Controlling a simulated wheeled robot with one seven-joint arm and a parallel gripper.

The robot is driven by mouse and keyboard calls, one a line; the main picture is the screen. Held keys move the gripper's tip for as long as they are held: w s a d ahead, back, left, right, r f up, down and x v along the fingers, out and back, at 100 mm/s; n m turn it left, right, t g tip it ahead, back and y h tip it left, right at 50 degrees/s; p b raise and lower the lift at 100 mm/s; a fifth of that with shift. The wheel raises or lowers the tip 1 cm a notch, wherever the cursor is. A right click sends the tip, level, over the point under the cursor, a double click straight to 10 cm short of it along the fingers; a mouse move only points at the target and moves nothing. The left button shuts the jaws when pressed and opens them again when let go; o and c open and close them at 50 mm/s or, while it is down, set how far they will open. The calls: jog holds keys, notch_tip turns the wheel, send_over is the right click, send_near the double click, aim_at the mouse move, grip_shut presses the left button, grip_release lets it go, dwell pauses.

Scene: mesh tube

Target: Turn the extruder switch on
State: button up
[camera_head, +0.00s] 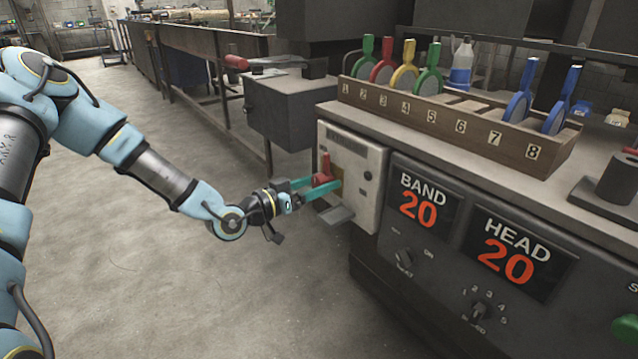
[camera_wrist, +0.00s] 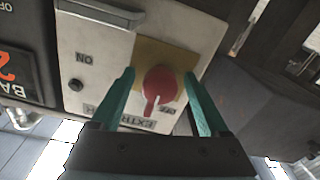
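The extruder switch is a red knob (camera_wrist: 160,84) with a white mark, on a yellow plate (camera_wrist: 183,54) on a pale panel (camera_wrist: 98,45). Its mark points down in the wrist view, close to the letters "OFF"; "ON" is printed to the left. In the head view the red switch (camera_head: 324,166) shows on the panel's left side. My gripper (camera_head: 324,184) is at the panel, its teal fingers open, one on each side of the knob. In the wrist view there are gaps between fingers and knob; I cannot tell if the fingertips touch the panel.
A grey ledge (camera_head: 337,215) sticks out below the switch. A dark box (camera_head: 290,108) stands behind it to the left. BAND (camera_head: 424,200) and HEAD (camera_head: 508,250) displays are to the right, and a numbered wooden rack (camera_head: 450,122) is on top. Open floor lies left.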

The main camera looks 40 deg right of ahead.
grip_shut()
dwell(0.4)
jog(key=shift+f, duration=0.1)
jog(key=m+b, duration=0.3)
jog(key=m, duration=0.1)
jog(key=shift+f, duration=0.1)
jog(key=m+b, duration=0.4)
jog(key=shift+m, duration=0.3)
jog(key=m+b, duration=0.5)
jog(key=b, duration=0.2)
jog(key=shift+f, duration=0.1)
jog(key=m+b, duration=0.3)
jog(key=b, duration=0.1)
jog(key=shift+w+m, duration=0.1)
jog(key=shift+m, duration=0.2)
jog(key=shift+r+m+b, duration=0.25)
jog(key=shift+m+b, duration=0.05)
jog(key=shift+b, duration=0.25)
